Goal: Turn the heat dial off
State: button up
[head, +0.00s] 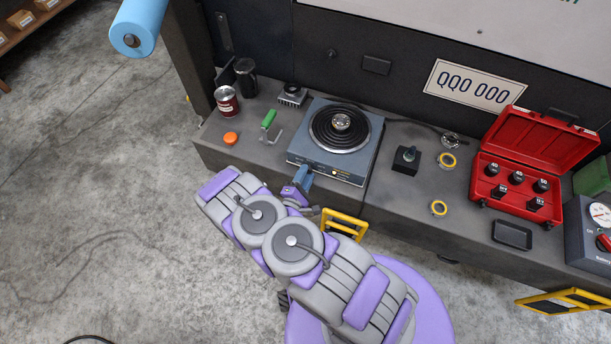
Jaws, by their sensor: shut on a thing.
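The hot plate (361,166) is a blue-grey box with a black coil burner (325,143) on top, standing near the bench's front edge. A small metal part (341,122) sits on the burner's middle. The front panel has small markings and a small light spot (334,172). My gripper (305,172) is at the left part of this front panel, its blue fingers shut on what appears to be the heat dial. The fingers hide the dial, so its setting cannot be seen.
On the bench (400,205), a red can (227,105), an orange cap (230,138) and a green-handled tool (268,119) lie left. A yellow handle (344,221) is below the bench edge.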

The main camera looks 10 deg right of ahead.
jog(key=n, duration=1.2)
jog(key=shift+a+f, duration=0.1)
jog(key=shift+f, duration=0.05)
dwell(0.4)
jog(key=o, duration=1)
jog(key=p+v, duration=0.2)
jog(key=v, duration=1.5)
jog(key=shift+s+a+p, duration=0.1)
jog(key=shift+a+p, duration=0.1)
jog(key=shift+p, duration=0.15)
